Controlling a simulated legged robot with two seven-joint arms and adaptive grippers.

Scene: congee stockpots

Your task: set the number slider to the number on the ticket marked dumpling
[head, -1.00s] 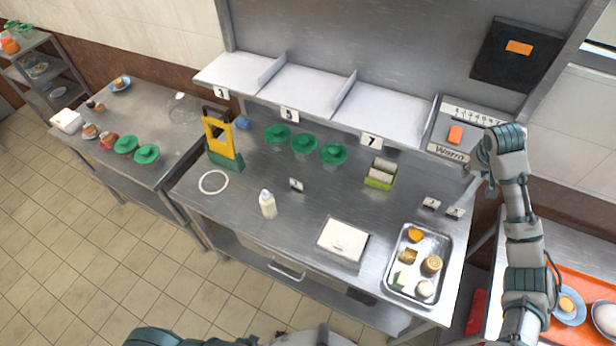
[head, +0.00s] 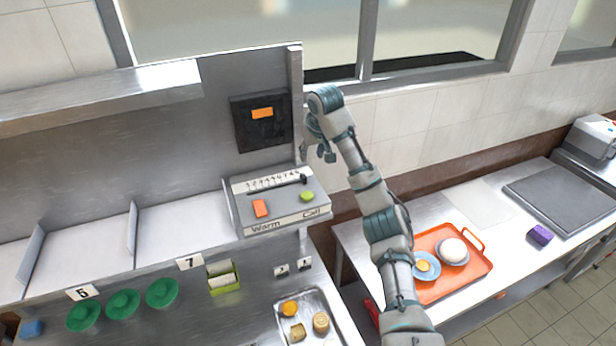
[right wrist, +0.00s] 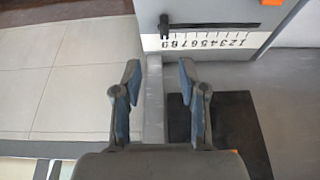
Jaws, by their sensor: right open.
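The number slider (head: 276,183) is a slot under a strip of numbers on top of a grey control box. Its black knob (head: 304,179) sits at the right end, by the high numbers. In the right wrist view the knob (right wrist: 164,25) is at the left end of the upside-down strip, by the 9. My right gripper (head: 326,152) is open and empty, just right of the box; its fingers (right wrist: 160,78) point toward the knob, apart from it. My left gripper is out of view.
The box also has an orange button (head: 260,208) and a green one (head: 307,196). A black panel (head: 240,133) hangs on the wall behind. A metal tray (head: 328,305) holds food below. An orange tray (head: 478,272) lies on the right table.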

